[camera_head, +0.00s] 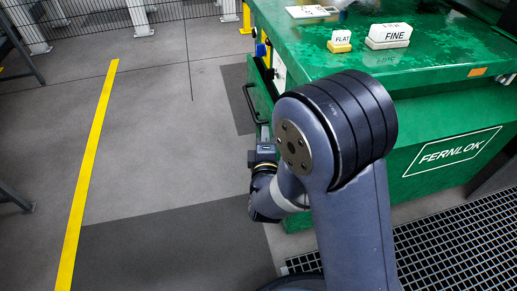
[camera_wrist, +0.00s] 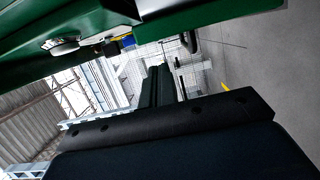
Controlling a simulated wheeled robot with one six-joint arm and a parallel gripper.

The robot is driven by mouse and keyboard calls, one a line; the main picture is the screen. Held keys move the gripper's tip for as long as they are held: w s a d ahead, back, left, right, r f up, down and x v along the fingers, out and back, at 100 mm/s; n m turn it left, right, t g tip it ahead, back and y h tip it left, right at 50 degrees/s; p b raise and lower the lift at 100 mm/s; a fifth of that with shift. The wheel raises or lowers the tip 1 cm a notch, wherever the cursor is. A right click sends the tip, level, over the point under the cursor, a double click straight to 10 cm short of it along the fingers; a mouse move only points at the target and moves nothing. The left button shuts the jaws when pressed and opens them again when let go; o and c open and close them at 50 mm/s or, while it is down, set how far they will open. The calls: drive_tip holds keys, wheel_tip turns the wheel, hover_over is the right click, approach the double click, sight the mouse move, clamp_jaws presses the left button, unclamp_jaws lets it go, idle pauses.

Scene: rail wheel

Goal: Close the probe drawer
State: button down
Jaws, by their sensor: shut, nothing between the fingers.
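The green cabinet marked FERNLOK (camera_head: 450,152) stands on the right in the head view. A black bar handle (camera_head: 249,104) shows on its left side, and I take it for the probe drawer's handle. How far the drawer is out cannot be told, as my arm covers much of that side. My gripper (camera_head: 264,131) is small and partly hidden beside this side, just below the handle. In the wrist view my gripper's dark fingers (camera_wrist: 160,86) are together and empty. A green edge (camera_wrist: 210,18) and a dark curved bar, probably the handle (camera_wrist: 191,42), lie beyond them.
A FLAT block (camera_head: 342,42) and a FINE block (camera_head: 389,36) stand on the cabinet top. A floor grating (camera_head: 455,245) lies at lower right. Open grey floor (camera_head: 160,150) with a yellow line (camera_head: 90,165) lies to the left. A mesh fence stands behind.

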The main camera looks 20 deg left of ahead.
drive_tip(key=shift+w+d, duration=0.55)
drive_tip(key=shift+d, duration=0.3)
drive_tip(key=shift+d, duration=0.1)
drive_tip(key=w+d, duration=0.1)
drive_tip(key=w+d+b, duration=0.1)
drive_tip(key=d, duration=0.1)
drive_tip(key=shift+d, duration=0.1)
